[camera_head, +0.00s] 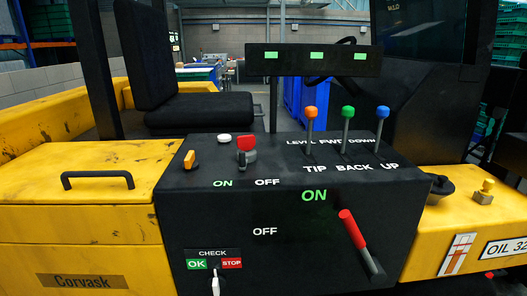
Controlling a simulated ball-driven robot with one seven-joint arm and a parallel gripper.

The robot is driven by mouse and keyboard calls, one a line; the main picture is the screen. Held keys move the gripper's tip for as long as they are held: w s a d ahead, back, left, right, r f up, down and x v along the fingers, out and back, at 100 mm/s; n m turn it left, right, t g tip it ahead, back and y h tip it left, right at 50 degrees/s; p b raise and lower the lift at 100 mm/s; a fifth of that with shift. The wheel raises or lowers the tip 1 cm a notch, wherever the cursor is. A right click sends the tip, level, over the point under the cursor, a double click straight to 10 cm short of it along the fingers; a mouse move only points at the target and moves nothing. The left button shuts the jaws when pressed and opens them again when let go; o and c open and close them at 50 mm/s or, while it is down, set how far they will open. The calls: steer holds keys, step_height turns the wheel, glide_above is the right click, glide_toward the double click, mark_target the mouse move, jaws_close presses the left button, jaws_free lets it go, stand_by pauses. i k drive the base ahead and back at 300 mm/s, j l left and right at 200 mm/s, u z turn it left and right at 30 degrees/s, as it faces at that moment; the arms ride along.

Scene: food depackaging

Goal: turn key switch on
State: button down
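A black control panel (340,205) on a yellow vehicle faces me. On its top, a red-handled switch (247,144) with a grey lower part stands above and between a green "ON" label (222,183) and a white "OFF" label (267,182). An orange key-like piece (190,160) stands upright to its left, and a white round button (224,138) sits between and behind them. I cannot tell for certain which of these is the key switch, or which label the red handle points to. My gripper is not in view.
Orange (311,112), green (348,112) and blue (383,112) knobbed levers stand at the panel's right. A red-handled lever (352,229) is on the front face, tilted. A white toggle (215,284) sits below OK/STOP labels. A black light bar (300,62) rises behind.

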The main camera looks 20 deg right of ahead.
mark_target(243, 158)
steer(key=l+u, duration=0.45)
steer(key=l, duration=1.45)
